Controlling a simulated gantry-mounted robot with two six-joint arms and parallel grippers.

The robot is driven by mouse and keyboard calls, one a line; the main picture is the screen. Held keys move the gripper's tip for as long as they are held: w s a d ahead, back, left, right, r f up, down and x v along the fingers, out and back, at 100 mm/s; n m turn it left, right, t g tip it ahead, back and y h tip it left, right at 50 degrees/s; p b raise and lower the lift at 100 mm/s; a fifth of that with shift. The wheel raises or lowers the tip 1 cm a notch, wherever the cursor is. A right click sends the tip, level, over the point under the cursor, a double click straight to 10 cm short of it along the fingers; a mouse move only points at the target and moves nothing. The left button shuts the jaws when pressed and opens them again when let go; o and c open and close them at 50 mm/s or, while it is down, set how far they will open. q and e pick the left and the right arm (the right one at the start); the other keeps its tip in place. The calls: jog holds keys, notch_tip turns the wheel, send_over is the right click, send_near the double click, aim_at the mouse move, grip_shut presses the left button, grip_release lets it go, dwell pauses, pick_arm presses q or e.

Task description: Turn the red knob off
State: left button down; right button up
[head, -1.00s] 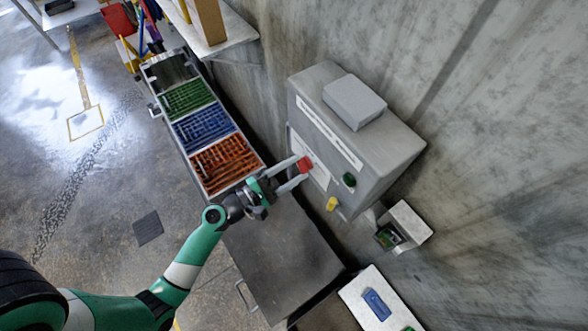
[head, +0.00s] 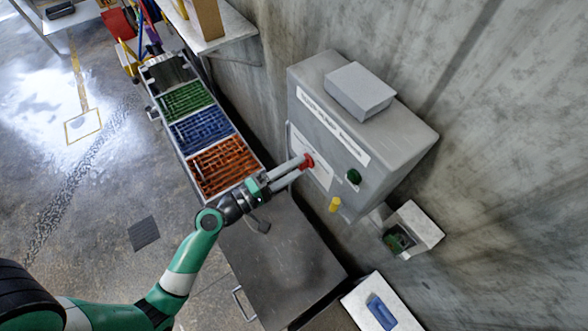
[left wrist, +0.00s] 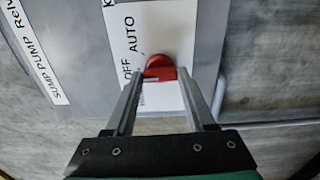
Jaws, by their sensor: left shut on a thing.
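The red knob (head: 308,161) sits on a white label plate (head: 318,179) on the front of the grey control box (head: 372,152). My left gripper (head: 302,166) reaches it from the left, with its two grey fingers shut on the knob's sides. In the left wrist view, the red knob (left wrist: 160,67) lies between the tips of the fingers. The words "OFF" and "AUTO" show beside it, and the left finger partly covers "OFF". Where the knob points is hard to tell. My right gripper is not in view.
A green knob (head: 353,177) and a yellow one (head: 334,204) are on the same box. A grey block (head: 359,91) rests on top. Bins with green, blue and orange grids (head: 222,165) stand to the left. A dark metal surface (head: 275,262) lies below my wrist.

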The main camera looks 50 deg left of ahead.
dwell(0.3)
pick_arm(q)
jog(key=shift+c, duration=1.2)
grip_release()
jog(key=s+a+p, duration=0.1)
jog(key=s, duration=1)
jog(key=shift+s+p, duration=0.25)
jog(key=shift+p, duration=0.05)
